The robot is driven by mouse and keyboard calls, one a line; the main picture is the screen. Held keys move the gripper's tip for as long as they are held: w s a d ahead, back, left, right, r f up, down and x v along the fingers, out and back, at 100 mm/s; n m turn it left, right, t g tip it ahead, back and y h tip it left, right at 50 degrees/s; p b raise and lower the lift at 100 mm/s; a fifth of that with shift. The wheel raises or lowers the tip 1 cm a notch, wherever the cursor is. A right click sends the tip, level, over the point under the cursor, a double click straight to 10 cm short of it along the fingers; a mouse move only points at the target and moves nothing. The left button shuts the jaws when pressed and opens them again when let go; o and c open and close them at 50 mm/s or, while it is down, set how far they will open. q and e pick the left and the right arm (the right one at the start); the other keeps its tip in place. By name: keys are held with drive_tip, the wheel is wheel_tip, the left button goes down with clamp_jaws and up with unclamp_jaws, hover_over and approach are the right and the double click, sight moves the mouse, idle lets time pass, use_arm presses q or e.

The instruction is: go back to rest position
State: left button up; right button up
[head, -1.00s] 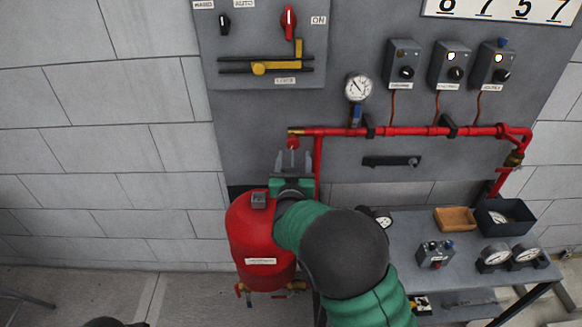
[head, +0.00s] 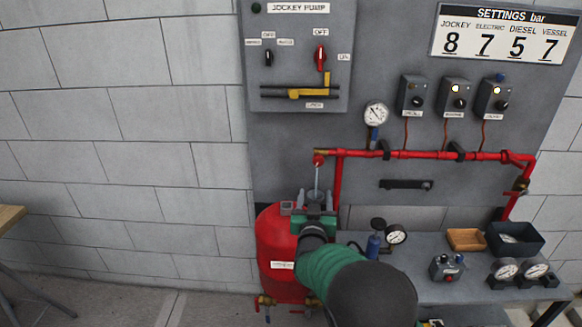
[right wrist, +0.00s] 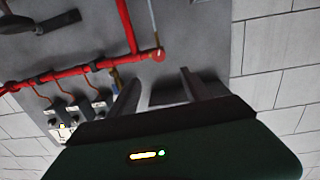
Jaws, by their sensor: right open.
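My right gripper (head: 316,205) is in front of the top of the red vessel (head: 275,235) in the head view, its arm coming up from the bottom. In the right wrist view its two fingers (right wrist: 158,90) stand apart with nothing between them. My left gripper is in neither view.
The grey panel carries a jockey pump box (head: 298,60), a gauge (head: 376,114) and several switch boxes (head: 455,95). A grey table (head: 435,240) at right holds gauges, a wooden tray (head: 466,238) and a dark bin (head: 515,238). A wooden tabletop (head: 10,217) edges in at left.

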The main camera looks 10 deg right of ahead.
drive_tip(key=s+a+f+n+g+y, duration=0.1)
drive_tip(key=s+a+f+g+y, duration=0.2)
drive_tip(key=s+f, duration=0.4)
drive_tip(key=s+f+n+g+y, duration=0.15)
drive_tip(key=s+f+g, duration=0.3)
drive_tip(key=s, duration=0.45)
drive_tip(key=s+f+g, duration=0.2)
drive_tip(key=s+g, duration=0.1)
drive_tip(key=s, duration=0.7)
drive_tip(key=s+f+g+y, duration=0.1)
drive_tip(key=s+f+g, duration=0.2)
drive_tip(key=s, duration=0.7)
drive_tip(key=shift+d+n+g, duration=0.15)
drive_tip(key=shift+n+g, duration=0.3)
drive_tip(key=shift+d+f, duration=0.1)
drive_tip(key=shift+d, duration=0.15)
